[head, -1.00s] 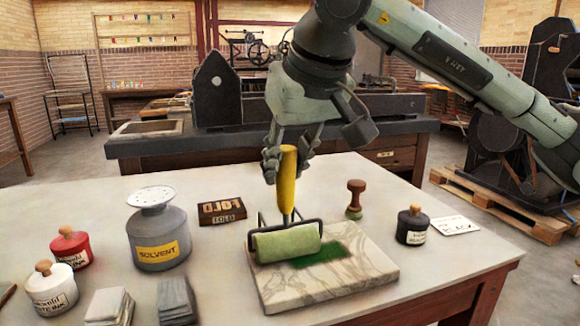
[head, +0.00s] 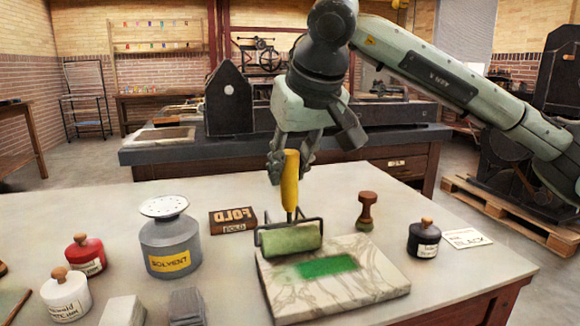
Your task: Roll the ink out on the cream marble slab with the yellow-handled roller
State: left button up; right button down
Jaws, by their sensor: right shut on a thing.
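The cream marble slab (head: 375,283) lies on the table with a bright green ink patch (head: 328,266) near its middle. The roller (head: 290,239) has a pale green cylinder in a dark wire frame and stands upright under its yellow handle (head: 290,182). Its cylinder is over the slab's far left part, beside the ink patch; I cannot tell whether it touches the slab. My right gripper (head: 290,160) is shut on the yellow handle from above. My left gripper is not in view.
Left of the slab stand a solvent can (head: 169,238), a FOLD block (head: 233,219), a red jar (head: 85,254) and a white jar (head: 66,293). Grey blocks (head: 186,307) lie in front. A wooden stamp (head: 366,211), a black jar (head: 424,238) and a card (head: 467,238) are to the right.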

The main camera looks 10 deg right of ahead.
jog(key=shift+s+b, duration=1.2)
jog(key=shift+s, duration=4.45)
jog(key=shift+w+f+p, duration=0.1)
jog(key=shift+w+p, duration=0.75)
jog(key=shift+w, duration=4.95)
jog(key=shift+s, duration=0.5)
jog(key=s+b, duration=0.2)
jog(key=s, duration=0.8)
jog(key=shift+s+d, duration=0.2)
jog(key=shift+s, duration=0.1)
